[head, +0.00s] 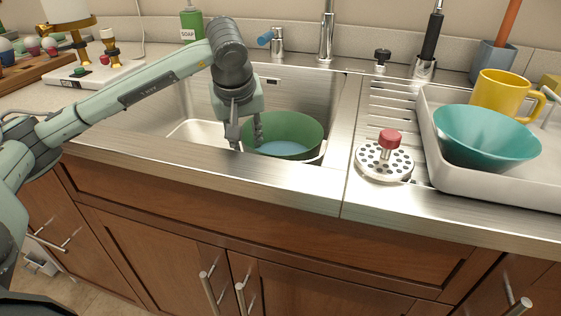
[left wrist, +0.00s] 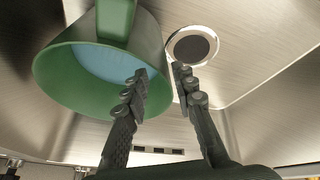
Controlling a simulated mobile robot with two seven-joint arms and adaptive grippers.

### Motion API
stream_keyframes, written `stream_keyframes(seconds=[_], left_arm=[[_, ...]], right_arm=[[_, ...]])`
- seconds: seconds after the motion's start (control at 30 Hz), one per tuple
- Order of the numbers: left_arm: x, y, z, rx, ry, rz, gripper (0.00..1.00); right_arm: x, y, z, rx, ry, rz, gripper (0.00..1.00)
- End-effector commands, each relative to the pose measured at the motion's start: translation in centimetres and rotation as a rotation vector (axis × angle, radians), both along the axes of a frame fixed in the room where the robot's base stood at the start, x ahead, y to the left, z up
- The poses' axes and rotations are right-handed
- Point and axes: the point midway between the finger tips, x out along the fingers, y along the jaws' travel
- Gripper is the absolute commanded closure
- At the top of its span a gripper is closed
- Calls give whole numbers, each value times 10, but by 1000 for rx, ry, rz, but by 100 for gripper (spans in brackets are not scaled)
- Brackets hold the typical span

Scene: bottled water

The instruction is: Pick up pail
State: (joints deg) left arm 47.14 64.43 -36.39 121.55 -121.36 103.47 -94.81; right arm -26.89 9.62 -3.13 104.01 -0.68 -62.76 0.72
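A green pail (head: 289,128) with a light blue inside sits in the sink basin. It also shows at the upper left of the left wrist view (left wrist: 60,85), with a broad green strip (left wrist: 116,20) at its top. My left gripper (head: 244,146) points down into the sink at the pail's left side. In the left wrist view its two fingers (left wrist: 158,85) are apart with nothing gripped. One finger overlaps the pail's opening and the other lies just outside its rim; I cannot tell whether either touches. My right gripper is not in view.
The metal sink (head: 335,110) has a front ledge and a drain (left wrist: 192,46). A faucet (head: 326,35) stands behind. On the right are a red-knobbed strainer (head: 385,160) and a white tray (head: 440,178) with a teal bowl (head: 487,137) and yellow mug (head: 499,92).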

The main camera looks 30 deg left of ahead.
Motion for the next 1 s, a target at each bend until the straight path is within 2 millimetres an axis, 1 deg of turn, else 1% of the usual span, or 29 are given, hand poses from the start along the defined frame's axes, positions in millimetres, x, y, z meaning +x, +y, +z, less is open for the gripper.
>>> stream_keyframes(seconds=[0.33,0.43,0.63,0.67,0.8,0.87,1.0], left_arm=[[18,10,-43,-2,3,1,74],[21,10,-48,-1,0,0,74],[21,11,-48,-2,-2,0,74],[21,11,-48,-2,-2,0,76],[21,11,-48,-1,-1,1,93],[21,11,-48,-1,-1,1,100],[21,11,-48,-1,-1,1,100]], right_arm=[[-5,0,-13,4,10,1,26],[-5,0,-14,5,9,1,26],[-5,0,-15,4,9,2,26],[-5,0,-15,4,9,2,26],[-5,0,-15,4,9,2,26],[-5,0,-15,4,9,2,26],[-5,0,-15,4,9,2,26]])
